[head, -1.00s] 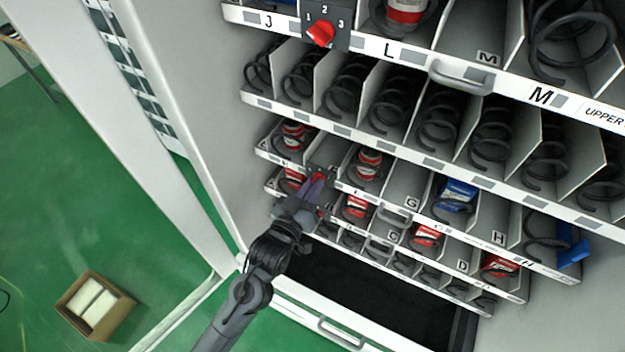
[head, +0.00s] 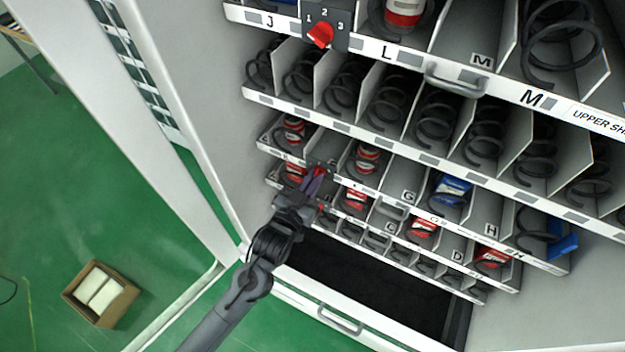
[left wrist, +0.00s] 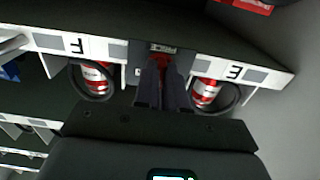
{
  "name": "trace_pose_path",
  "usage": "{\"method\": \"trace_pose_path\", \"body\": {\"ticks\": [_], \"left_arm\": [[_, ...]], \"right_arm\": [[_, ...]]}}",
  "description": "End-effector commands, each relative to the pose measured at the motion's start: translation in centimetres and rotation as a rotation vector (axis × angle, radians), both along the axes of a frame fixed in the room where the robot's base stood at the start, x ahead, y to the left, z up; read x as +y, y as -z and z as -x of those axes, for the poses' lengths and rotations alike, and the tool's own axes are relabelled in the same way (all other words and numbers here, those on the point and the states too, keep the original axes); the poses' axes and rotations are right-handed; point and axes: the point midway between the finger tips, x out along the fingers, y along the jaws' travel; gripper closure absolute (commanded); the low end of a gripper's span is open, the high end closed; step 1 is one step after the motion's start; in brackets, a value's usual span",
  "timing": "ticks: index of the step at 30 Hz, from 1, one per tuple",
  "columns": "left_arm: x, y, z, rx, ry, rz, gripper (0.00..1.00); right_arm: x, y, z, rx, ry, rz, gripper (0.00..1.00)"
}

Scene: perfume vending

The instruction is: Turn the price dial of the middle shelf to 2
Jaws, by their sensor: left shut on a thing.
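The price dial of the middle shelf has a red knob, seen in the head view (head: 319,171) and in the left wrist view (left wrist: 160,60). It sits on a dark plate on the shelf's front rail, between the E and F labels. My left gripper (head: 313,183) is shut on the red knob. In the left wrist view its dark fingers (left wrist: 162,80) reach up to the knob and cover most of it. The dial's numbers and pointing direction are hidden or too small to read. My right gripper is not in view.
Red-and-white cans in coils flank the dial, one can (left wrist: 95,78) beside F and another (left wrist: 207,92) beside E. The upper shelf has its own red dial (head: 321,34), marked 1, 2, 3. A grey handle (head: 392,209) stands out from the middle shelf. An open box (head: 101,293) is on the floor.

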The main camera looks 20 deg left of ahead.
Motion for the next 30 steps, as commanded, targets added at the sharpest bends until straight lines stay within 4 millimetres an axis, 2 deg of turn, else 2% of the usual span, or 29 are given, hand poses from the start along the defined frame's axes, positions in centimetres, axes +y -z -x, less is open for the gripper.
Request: {"method": "trace_pose_path", "body": {"ticks": [1, 2, 6, 14, 19, 23, 30], "left_arm": [[0.0, 0.0, 0.0, 0.000, 0.000, 0.000, 1.00], [0.0, 0.0, 0.0, 0.000, 0.000, 0.000, 0.86], [0.0, 0.0, 0.0, 0.000, 0.000, 0.001, 0.65], [0.0, 0.0, 0.0, 0.000, 0.000, 0.001, 0.64], [0.1, 0.1, 0.7, 0.001, 0.000, 0.001, 0.64], [0.2, 0.2, 2.3, 0.001, 0.001, 0.002, 0.64], [0.6, 0.3, 6.5, 0.002, 0.000, 0.001, 0.64]], "right_arm": [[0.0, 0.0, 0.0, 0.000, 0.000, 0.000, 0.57], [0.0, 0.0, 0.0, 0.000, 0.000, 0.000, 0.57], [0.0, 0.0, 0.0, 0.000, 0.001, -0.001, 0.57], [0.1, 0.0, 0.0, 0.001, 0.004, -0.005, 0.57], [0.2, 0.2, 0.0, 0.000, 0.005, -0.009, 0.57], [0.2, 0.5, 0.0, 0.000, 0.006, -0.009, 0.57], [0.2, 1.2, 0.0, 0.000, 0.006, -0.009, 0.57]]}}
